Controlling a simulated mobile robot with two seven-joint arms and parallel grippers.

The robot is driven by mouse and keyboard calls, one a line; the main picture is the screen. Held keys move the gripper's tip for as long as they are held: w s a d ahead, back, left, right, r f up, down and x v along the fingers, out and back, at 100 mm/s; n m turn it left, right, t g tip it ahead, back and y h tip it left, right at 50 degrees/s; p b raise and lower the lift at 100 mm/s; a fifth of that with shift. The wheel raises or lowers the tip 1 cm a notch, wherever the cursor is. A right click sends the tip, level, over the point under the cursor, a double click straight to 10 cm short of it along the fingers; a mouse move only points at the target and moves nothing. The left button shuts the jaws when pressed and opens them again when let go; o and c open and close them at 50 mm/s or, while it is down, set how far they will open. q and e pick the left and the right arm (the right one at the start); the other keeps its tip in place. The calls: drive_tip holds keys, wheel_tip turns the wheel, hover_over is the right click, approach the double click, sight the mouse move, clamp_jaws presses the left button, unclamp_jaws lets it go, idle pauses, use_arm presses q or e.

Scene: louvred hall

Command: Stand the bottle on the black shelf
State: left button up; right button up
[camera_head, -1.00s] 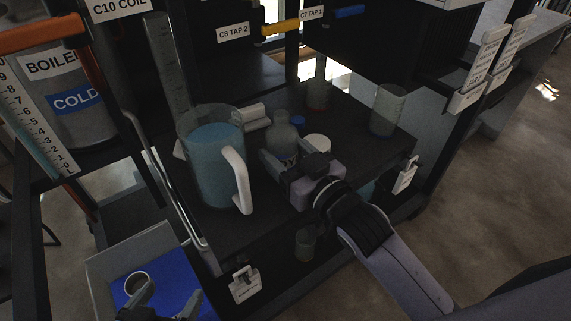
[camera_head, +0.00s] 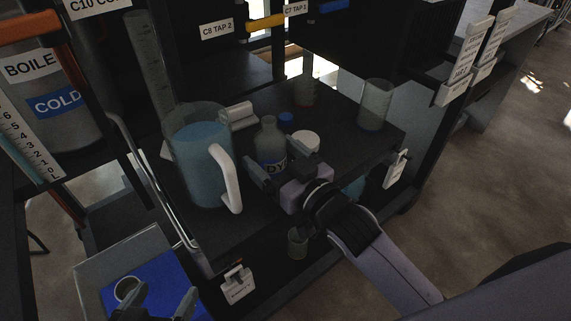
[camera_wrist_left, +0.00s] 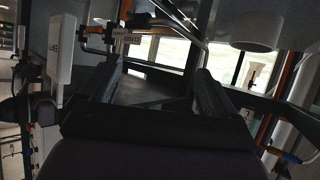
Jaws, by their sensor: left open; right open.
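The clear bottle (camera_head: 269,142), with a dark label reading "DY", stands upright on the black shelf (camera_head: 345,150). My right gripper (camera_head: 273,160) is open at the near side of the bottle. Its fingers partly cover the bottle's lower part; I cannot tell whether they touch it. My left gripper (camera_head: 163,298) is open and low at the bottom left, over a blue-floored tray. In the left wrist view its two dark fingers (camera_wrist_left: 165,85) are apart with nothing between them.
A jug of blue liquid (camera_head: 200,150) with a white handle stands left of the bottle. A white round lid (camera_head: 306,140), a blue cap (camera_head: 286,118) and two glass beakers (camera_head: 375,105) are behind and right. The tray (camera_head: 90,272) holds a small cup (camera_head: 127,288).

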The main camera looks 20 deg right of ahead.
drive_tip(key=p+v, duration=0.2)
drive_tip(key=v, duration=1)
drive_tip(key=s+f+m+g+h, duration=0.1)
drive_tip(key=s+f+g+h, duration=0.3)
drive_tip(key=f, duration=0.9)
use_arm(q)
drive_tip(key=s+a+r+y+p, duration=0.1)
drive_tip(key=a+r+p, duration=0.2)
drive_tip(key=r+p, duration=0.4)
drive_tip(key=s+a+r+n+g+y+p, duration=0.1)
drive_tip(key=r+p, duration=0.6)
drive_tip(key=p, duration=0.9)
drive_tip(key=shift+s+a+p, duration=0.4)
drive_tip(key=shift+s+a, duration=0.3)
drive_tip(key=shift+a, duration=0.5)
use_arm(e)
drive_tip(key=s+d+r+g, duration=0.1)
drive_tip(key=d+r, duration=0.2)
drive_tip(key=r, duration=0.4)
drive_tip(key=s+d+r+m+g, duration=0.1)
drive_tip(key=s+d+r, duration=0.1)
drive_tip(key=r, duration=0.5)
drive_tip(key=shift+s+d+h, duration=0.3)
drive_tip(key=shift+d, duration=0.1)
